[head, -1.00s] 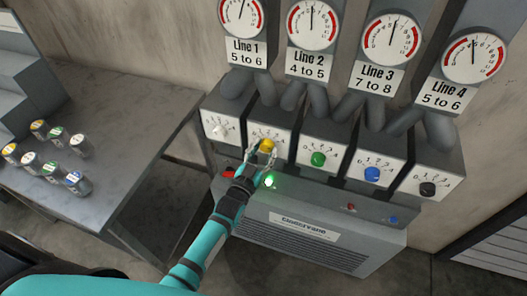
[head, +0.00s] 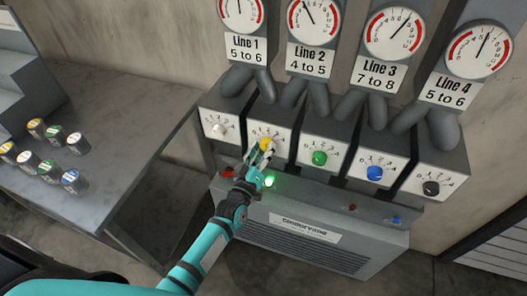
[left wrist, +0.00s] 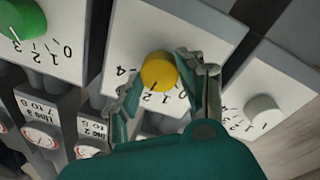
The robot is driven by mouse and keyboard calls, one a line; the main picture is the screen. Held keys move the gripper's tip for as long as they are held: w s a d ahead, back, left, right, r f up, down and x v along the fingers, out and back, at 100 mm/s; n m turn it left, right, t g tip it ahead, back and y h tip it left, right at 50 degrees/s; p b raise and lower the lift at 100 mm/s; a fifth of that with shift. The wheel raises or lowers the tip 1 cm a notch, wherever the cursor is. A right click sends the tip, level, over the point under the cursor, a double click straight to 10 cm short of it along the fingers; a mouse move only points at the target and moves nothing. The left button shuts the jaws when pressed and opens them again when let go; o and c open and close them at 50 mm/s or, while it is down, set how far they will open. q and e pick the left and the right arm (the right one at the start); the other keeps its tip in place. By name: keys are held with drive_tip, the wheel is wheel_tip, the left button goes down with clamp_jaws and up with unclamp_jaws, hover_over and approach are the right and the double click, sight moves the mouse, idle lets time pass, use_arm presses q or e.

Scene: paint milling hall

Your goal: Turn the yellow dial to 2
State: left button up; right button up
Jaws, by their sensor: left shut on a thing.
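The yellow dial (head: 265,145) is on the white face of the second box from the left, below the Line 2 gauge. It also shows in the left wrist view (left wrist: 158,72). My left gripper (head: 262,156) is shut on it, with one finger on each side of the knob in the left wrist view (left wrist: 162,80). A dark pointer mark shows on the knob; the fingers hide part of the scale, so I cannot tell its number surely. The Line 2 gauge (head: 313,24) has its needle tilted up and left; its label reads "4 to 5". My right gripper is out of view.
The white (head: 218,129), green (head: 319,158), blue (head: 374,173) and black (head: 431,188) dials sit on neighbouring boxes. A lit green lamp (head: 269,182) is just below my gripper. Several small jars stand on the bench (head: 120,120) at left.

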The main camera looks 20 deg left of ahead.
use_arm(q)
drive_tip(key=shift+n, duration=0.7)
drive_tip(key=o, duration=1.2)
drive_tip(key=s, duration=0.8)
drive_tip(key=s+a, duration=0.1)
drive_tip(key=s, duration=0.3)
drive_tip(key=shift+f, duration=0.4)
